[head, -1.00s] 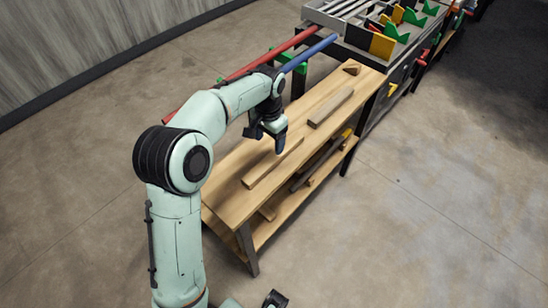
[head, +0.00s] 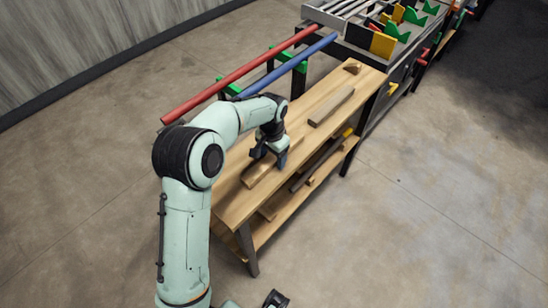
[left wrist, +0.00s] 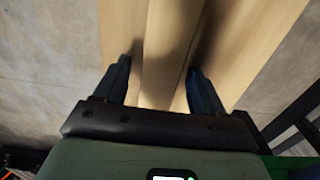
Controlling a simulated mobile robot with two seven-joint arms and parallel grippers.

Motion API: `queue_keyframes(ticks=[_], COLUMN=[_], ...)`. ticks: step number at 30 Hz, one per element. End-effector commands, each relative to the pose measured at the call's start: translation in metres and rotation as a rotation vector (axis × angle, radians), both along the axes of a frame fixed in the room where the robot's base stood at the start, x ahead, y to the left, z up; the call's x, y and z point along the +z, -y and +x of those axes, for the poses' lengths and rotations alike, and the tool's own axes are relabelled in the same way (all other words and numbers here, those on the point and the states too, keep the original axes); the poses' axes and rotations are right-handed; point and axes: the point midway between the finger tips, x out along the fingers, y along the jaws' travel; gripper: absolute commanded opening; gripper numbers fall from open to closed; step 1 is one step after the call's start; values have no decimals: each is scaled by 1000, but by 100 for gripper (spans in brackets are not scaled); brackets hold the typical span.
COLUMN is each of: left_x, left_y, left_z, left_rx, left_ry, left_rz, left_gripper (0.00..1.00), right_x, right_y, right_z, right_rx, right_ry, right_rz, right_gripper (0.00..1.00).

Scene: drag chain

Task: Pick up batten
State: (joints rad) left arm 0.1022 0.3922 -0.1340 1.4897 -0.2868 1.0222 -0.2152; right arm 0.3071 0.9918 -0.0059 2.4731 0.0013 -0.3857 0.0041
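A light wooden batten (head: 253,175) lies flat on the wooden table, along its length. My left gripper (head: 270,157) is above it and hides part of it in the head view. In the left wrist view the batten (left wrist: 170,55) runs between the two dark fingers of the left gripper (left wrist: 160,85). The fingers are open, one on each side of the batten, and I see no grip on it. A dark tip at the bottom edge of the head view seems to be my right gripper (head: 275,299); its fingers cannot be made out.
The table (head: 318,133) also bears a second batten (head: 331,107) and a small wooden block (head: 352,67). A lower shelf (head: 270,231) holds more pieces. Red (head: 240,75) and blue (head: 290,67) bars run behind the table. The floor to the right is clear.

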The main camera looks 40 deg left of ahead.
Motion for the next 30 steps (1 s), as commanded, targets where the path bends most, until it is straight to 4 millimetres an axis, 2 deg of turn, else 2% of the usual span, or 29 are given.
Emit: queue_keyframes(ticks=[1, 5, 6, 14, 20, 26, 30], left_x=[0, 0, 0, 2, 15, 49, 83], left_y=[0, 0, 0, 0, 0, 0, 0], left_z=[0, 0, 0, 0, 1, 1, 2], left_rx=[0, 0, 0, -1, -1, -1, -1], left_ry=[0, 0, 0, 2, 3, 6, 8], left_rz=[0, 0, 0, 0, 0, 0, 0], left_gripper=[53, 10, 7, 7, 7, 7, 7], right_x=[0, 0, 0, 0, 2, 7, 12], right_y=[0, 0, 0, 0, 0, 0, 0], right_z=[0, 0, 0, 0, 1, 2, 4], right_rx=[0, 0, 0, 0, 0, 0, 0], right_ry=[0, 0, 0, 0, 1, 2, 4], right_rz=[0, 0, 0, 0, 0, 0, 0], right_gripper=[43, 43, 43, 43, 43, 43, 43])
